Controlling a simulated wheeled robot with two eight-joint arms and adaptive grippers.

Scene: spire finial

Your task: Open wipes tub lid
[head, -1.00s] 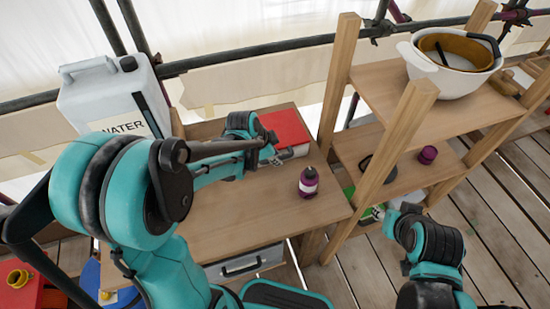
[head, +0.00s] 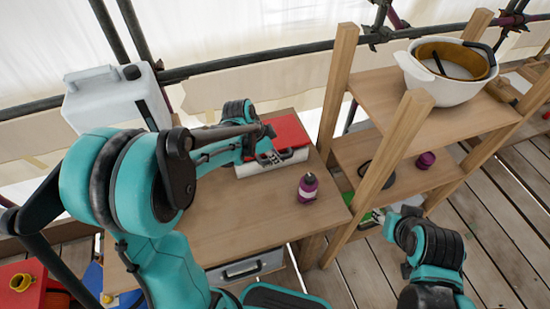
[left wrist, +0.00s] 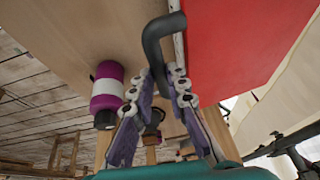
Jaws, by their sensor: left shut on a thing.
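The tub is a white box (head: 262,169) with a red lid (head: 290,129), at the back of the wooden table. In the left wrist view the red lid (left wrist: 235,40) fills the upper right, with a dark bent handle (left wrist: 152,45) beside its edge. My left gripper (head: 274,157) is at the tub's front. In the left wrist view its fingers (left wrist: 168,82) are shut on the dark handle's end. The lid looks down on the box; I cannot tell whether there is a small gap.
A purple bottle (head: 307,188) stands on the table right of the tub; it also shows in the left wrist view (left wrist: 107,92). A white water container (head: 112,100) stands at the back left. A wooden shelf (head: 375,155) borders the right. The table's front middle is clear.

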